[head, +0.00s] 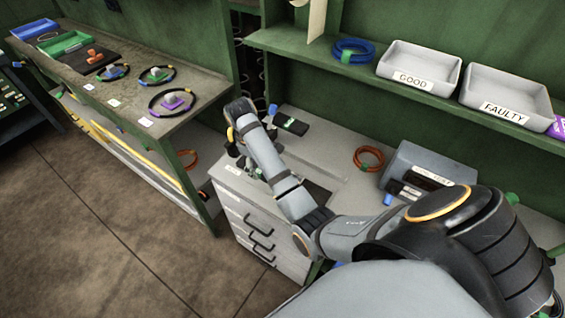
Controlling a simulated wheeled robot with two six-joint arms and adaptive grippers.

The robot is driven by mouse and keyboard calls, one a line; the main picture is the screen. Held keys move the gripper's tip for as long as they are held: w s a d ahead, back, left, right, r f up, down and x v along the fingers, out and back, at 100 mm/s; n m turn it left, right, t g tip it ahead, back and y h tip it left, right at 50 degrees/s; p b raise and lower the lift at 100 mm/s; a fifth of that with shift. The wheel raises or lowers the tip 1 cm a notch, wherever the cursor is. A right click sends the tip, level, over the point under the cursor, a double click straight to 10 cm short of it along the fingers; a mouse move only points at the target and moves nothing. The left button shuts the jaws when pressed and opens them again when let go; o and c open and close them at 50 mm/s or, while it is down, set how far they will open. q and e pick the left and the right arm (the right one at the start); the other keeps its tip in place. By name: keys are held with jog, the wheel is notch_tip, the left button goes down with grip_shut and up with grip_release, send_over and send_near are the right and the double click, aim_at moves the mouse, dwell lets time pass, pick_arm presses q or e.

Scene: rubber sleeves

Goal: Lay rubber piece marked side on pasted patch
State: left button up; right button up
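My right arm reaches in from the lower right, and its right gripper (247,165) hangs over the left part of the grey worktop. Its fingers are dark, small and partly behind my forearm, so I cannot tell whether they are open or hold anything. My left gripper is not in view. I cannot make out a rubber piece with a marked side or a pasted patch for certain. A dark flat item with a green end (291,124) lies on the worktop just right of my wrist, beside a small blue piece (272,109).
The left bench (180,117) carries black rings, a blue tray (35,29) and a green tray (64,45). Trays marked GOOD (417,68) and FAULTY (507,95) stand on the shelf. An orange ring (369,158) and grey box (425,166) sit right on the worktop.

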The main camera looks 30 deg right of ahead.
jog(key=d+f, duration=0.1)
jog(key=d+f+b, duration=0.1)
jog(key=d, duration=0.1)
jog(key=shift+s+d, duration=0.15)
jog(key=d+f+b, duration=0.1)
jog(key=f+b, duration=0.1)
jog(key=d+f+b, duration=0.2)
jog(key=shift+s+d+f+b, duration=0.1)
jog(key=shift+d+f+b, duration=0.1)
jog(key=shift+b, duration=0.15)
jog(key=shift+d, duration=0.1)
jog(key=f+b, duration=0.2)
jog(key=d+f+b, duration=0.1)
jog(key=f, duration=0.1)
jog(key=shift+f+b, duration=0.1)
jog(key=shift+b, duration=0.3)
jog(key=shift+a+r, duration=0.1)
jog(key=shift+r, duration=0.1)
jog(key=shift+p, duration=0.35)
